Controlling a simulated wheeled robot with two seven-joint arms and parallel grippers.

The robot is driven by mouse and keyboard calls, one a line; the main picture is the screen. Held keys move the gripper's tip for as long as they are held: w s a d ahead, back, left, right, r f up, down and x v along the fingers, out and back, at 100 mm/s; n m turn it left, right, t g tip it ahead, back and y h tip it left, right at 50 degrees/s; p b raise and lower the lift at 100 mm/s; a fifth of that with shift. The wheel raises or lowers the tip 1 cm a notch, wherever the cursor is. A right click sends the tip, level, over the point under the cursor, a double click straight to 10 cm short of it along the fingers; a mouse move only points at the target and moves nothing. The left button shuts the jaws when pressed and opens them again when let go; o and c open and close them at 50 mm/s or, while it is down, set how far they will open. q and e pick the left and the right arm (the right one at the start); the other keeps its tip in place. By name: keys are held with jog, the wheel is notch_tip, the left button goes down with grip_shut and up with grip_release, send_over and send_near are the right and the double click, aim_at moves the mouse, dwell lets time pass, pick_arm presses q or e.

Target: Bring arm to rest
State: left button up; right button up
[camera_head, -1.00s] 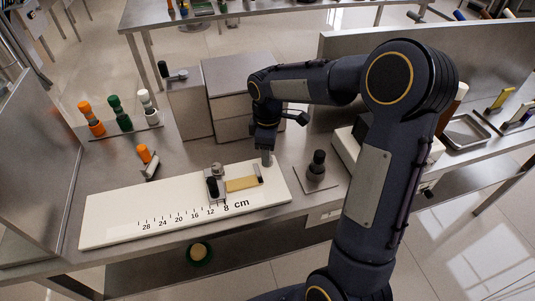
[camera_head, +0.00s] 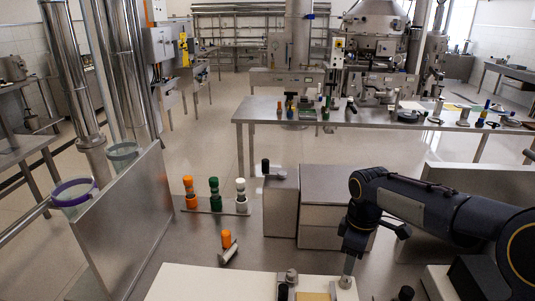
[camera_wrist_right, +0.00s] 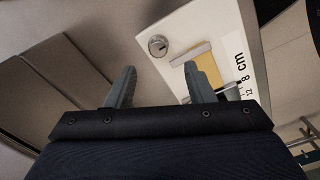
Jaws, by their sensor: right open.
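My right arm (camera_head: 440,205) reaches in from the right side of the head view. Its gripper (camera_head: 347,282) points down by the far edge of the white measuring board, close to the drawer block. In the right wrist view the gripper (camera_wrist_right: 158,72) shows two separated fingers with nothing between them. Beyond them lie the white board (camera_wrist_right: 150,48), a yellow strip (camera_wrist_right: 209,68), a round metal knob (camera_wrist_right: 158,45) and the scale marked in cm. My left gripper is in neither view.
A grey drawer block (camera_head: 335,185) stands right behind the gripper. Orange, green and white capped bottles (camera_head: 214,195) stand in a rack at the left. An orange-capped piece (camera_head: 226,240) lies in front of them. A metal panel (camera_head: 125,225) borders the left side.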

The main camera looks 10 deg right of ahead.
jog(key=s+a+r+m+t+y, duration=0.1)
jog(key=s+a+m+t, duration=0.1)
jog(key=s+m, duration=0.4)
jog(key=s+a+m+t+y, duration=0.2)
jog(key=s+a+m, duration=0.3)
jog(key=s, duration=1.1)
jog(key=shift+a+r+m+t+y, duration=0.25)
jog(key=shift+r+m+t, duration=0.2)
jog(key=shift+t, duration=0.25)
dwell(2.0)
